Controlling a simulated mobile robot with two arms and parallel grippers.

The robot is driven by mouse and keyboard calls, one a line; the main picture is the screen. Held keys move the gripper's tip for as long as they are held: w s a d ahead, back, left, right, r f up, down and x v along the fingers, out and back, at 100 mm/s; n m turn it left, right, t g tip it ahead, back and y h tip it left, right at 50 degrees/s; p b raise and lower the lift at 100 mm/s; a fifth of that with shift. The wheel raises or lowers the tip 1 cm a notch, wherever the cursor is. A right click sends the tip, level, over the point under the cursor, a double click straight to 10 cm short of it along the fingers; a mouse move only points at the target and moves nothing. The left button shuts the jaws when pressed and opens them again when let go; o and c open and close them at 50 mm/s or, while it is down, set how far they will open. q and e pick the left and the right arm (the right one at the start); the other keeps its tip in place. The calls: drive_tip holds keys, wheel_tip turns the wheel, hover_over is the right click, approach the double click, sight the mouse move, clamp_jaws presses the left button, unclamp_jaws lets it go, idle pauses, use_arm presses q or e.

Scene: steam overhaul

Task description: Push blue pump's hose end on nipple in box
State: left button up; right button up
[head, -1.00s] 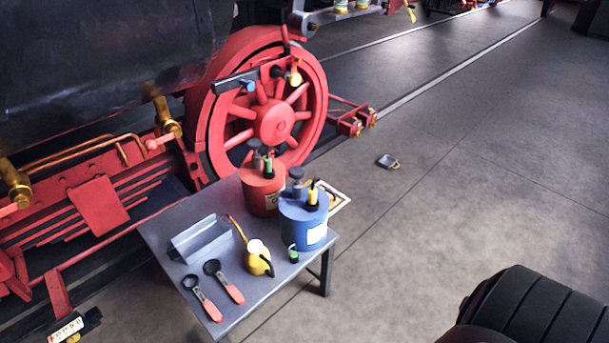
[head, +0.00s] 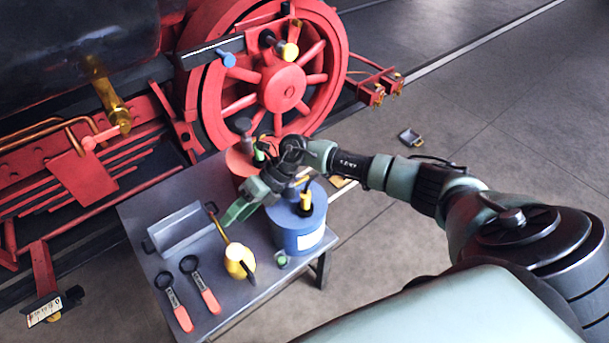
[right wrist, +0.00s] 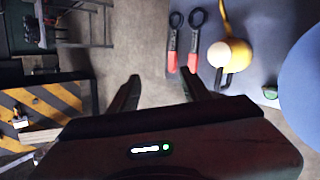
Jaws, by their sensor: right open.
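The blue pump (head: 298,237) stands on the table's right side, with a dark knob and a yellow-and-black fitting (head: 305,200) on top; its top is partly behind my right gripper. A hose end cannot be made out clearly. At the right edge of the right wrist view the blue pump (right wrist: 302,85) shows as a rounded blue side. A grey open box (head: 185,235) sits at the table's back left; no nipple is visible in it. My right gripper (head: 238,212) is open and empty, above the table between pump and box. Its fingers (right wrist: 158,88) show apart. My left gripper is out of view.
A red pump (head: 240,162) stands behind the blue one, partly hidden. A yellow oil can (head: 238,260), two red-handled wrenches (head: 205,292) and a small green-topped item (head: 282,260) are on the table (head: 140,215). The locomotive's red wheel (head: 282,88) is behind.

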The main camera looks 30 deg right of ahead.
drive_tip(key=d+r+n+g+h, duration=0.1)
drive_tip(key=d+n+h, duration=0.4)
drive_tip(key=d, duration=0.7)
wheel_tip(320, 180, up, 2)
drive_tip(key=h, duration=0.4)
hover_over(305, 193)
drive_tip(key=shift+s+r+m, duration=0.1)
drive_tip(key=shift+m, duration=0.3)
drive_tip(key=shift+d+b, duration=0.1)
drive_tip(key=shift+b, duration=0.2)
drive_tip(key=shift+f+b, duration=0.35)
drive_tip(key=shift+f, duration=0.25)
wheel_tip(305, 193, down, 8)
drive_tip(key=b, duration=0.5)
drive_tip(key=shift+r, duration=0.15)
clamp_jaws()
drive_tip(key=shift+r, duration=0.2)
